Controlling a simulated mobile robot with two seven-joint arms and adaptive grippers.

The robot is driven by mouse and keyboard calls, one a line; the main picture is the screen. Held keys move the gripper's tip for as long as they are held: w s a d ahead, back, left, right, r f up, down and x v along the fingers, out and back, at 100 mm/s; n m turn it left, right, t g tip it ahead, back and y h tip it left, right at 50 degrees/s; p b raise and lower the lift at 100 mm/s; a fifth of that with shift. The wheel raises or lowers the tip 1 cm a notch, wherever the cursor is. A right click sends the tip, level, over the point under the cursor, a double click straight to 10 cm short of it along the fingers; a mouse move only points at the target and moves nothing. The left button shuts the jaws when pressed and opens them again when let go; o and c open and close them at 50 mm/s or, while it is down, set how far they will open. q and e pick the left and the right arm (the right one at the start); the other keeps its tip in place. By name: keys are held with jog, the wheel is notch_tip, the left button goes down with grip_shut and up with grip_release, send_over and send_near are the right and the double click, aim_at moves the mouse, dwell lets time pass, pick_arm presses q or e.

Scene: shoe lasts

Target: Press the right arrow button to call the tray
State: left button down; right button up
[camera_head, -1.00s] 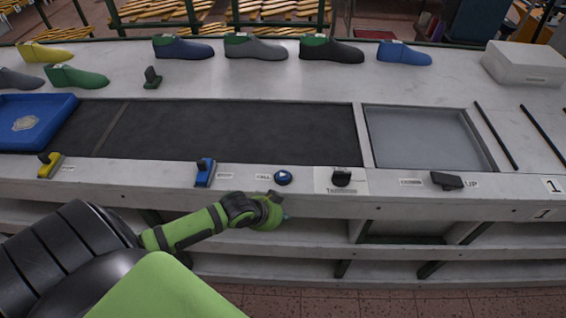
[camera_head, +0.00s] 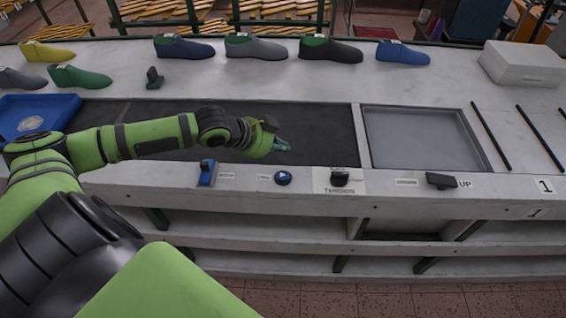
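The right arrow button (camera_head: 283,178) is a round blue button with a white arrow, on the front edge of the counter beside a small label. My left gripper (camera_head: 284,146) is above the dark conveyor belt, a little behind and above the button in the picture, and apart from it. Its fingers are small and close together, so I cannot tell whether they are open or shut. The blue tray (camera_head: 70,104) stands at the left end of the belt, partly hidden by my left arm. My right gripper is not in view.
A blue lever (camera_head: 207,173), a black knob (camera_head: 340,178) and a black switch marked UP (camera_head: 441,180) line the front edge. Several shoe lasts stand along the back, including a blue one (camera_head: 403,53). A grey recessed panel (camera_head: 425,140) lies right of the belt.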

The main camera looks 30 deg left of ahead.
pick_arm(q)
jog(key=b, duration=0.8)
send_over(281, 177)
notch_tip(281, 177, down, 7)
jog(key=shift+f, duration=0.85)
jog(key=shift+f, duration=0.15)
jog(key=shift+f, duration=0.3)
